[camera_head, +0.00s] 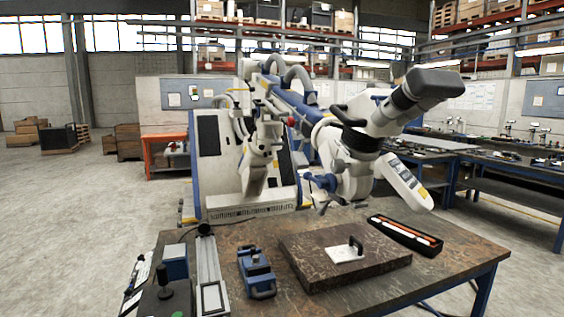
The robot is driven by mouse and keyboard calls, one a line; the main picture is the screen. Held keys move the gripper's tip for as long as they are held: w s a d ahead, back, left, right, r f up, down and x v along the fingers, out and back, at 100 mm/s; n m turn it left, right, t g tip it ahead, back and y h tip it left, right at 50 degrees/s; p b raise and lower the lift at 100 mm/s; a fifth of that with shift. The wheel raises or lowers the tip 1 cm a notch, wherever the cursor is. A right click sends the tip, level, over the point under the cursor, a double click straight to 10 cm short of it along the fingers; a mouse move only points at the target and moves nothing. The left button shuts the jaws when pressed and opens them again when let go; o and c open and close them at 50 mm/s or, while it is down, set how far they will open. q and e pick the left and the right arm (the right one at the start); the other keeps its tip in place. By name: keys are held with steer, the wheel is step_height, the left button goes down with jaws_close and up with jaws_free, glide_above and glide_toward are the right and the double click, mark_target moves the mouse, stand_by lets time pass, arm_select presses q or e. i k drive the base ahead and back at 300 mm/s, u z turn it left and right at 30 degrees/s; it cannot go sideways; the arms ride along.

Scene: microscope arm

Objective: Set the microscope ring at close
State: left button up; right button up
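A large white and blue microscope arm (290,105) reaches over from a cabinet behind the table. Its microscope head (358,175) hangs above the back edge of the table, with a dark grey eyepiece tube (425,88) pointing up to the right. A dark ring-like collar (360,141) sits on the head below the tube; I cannot tell its setting or whether it is the task's ring. A white part with a yellow mark (405,182) hangs at the head's lower right. Neither of my grippers shows.
On the worktable (350,300) lies a dark stone plate (300,255) bearing a small metal piece with a black handle (345,252). A black tool tray (405,236) lies behind it at right. A blue device (256,272) and a joystick box (165,298) stand at left.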

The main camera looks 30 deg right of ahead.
mark_target(358, 140)
steer(key=z, duration=1.25)
